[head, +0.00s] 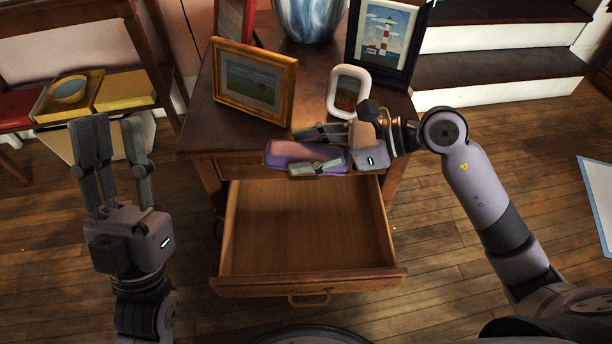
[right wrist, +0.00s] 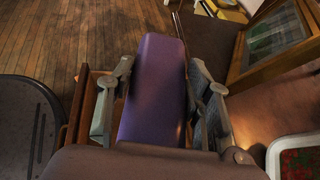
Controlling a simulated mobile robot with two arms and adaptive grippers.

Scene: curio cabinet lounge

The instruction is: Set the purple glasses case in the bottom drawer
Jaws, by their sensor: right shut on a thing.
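The purple glasses case (head: 281,153) is held by my right gripper (head: 318,150), above the back part of the open drawer and near the cabinet's front edge. In the right wrist view the case (right wrist: 155,85) lies lengthwise between the two fingers of my right gripper (right wrist: 157,105), which is shut on it. The drawer (head: 305,225) is pulled out and its visible inside is empty. Whether it is the lowest drawer cannot be told from here. My left gripper (head: 108,160) is open and empty, left of the drawer, fingers pointing away.
The cabinet top (head: 225,125) holds a gold-framed picture (head: 253,83), a white-framed picture (head: 347,92), a lighthouse picture (head: 384,42) and a blue-white vase (head: 308,15). A shelf with a yellow box (head: 125,90) stands left. Dark stairs (head: 490,68) are at the back right.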

